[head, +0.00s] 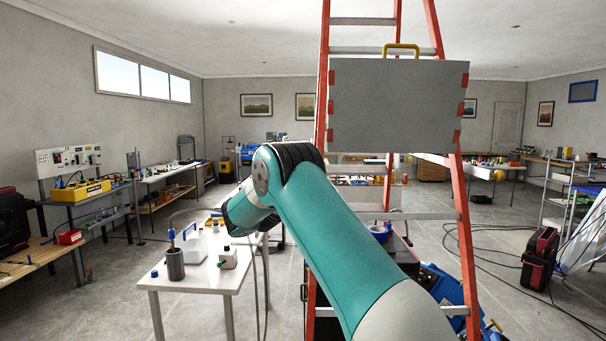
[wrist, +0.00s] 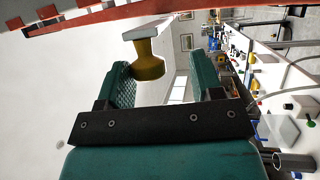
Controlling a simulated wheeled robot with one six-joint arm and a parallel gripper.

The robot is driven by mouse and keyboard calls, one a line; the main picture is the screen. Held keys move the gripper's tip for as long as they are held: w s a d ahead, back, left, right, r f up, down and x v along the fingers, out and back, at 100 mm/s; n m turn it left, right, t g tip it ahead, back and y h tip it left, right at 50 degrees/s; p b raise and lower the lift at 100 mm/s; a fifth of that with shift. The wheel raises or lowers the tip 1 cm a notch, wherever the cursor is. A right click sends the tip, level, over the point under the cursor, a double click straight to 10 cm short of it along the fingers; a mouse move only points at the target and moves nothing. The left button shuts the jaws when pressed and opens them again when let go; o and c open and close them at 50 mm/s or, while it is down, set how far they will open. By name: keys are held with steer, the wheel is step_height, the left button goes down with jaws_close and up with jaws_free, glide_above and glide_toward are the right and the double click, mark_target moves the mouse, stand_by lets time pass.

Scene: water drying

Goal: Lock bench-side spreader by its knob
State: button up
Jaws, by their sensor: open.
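A yellow-brown flared knob (wrist: 148,66) shows in the wrist view, joined to a short pale grey bar end (wrist: 141,33). My gripper (wrist: 160,72) is open. Its two teal fingers stand left and right of the knob, which appears in the gap closer to the left finger. I cannot tell whether the knob touches that finger or how deep it sits between them. The orange ladder (head: 460,200) stands at centre right in the head view. My arm hides the gripper, the knob and the spreader there.
A grey panel with a yellow handle (head: 398,105) is on the upper ladder. An orange ladder rail (wrist: 100,17) crosses the top of the wrist view. A white bench (head: 205,275) with bottles and a grey cup stands left of my arm. A blue toolbox (head: 450,290) lies behind the ladder.

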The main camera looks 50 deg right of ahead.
steer(key=p+x, duration=0.1)
steer(key=x, duration=0.2)
steer(key=shift+d, duration=0.25)
jaws_close()
step_height(320, 180, up, 3)
steer(key=n+y+p, duration=0.1)
steer(key=y+p, duration=0.1)
steer(key=p, duration=0.3)
steer(key=shift+a+r+g, duration=0.1)
steer(key=shift+r+g, duration=0.05)
steer(key=shift+g, duration=0.15)
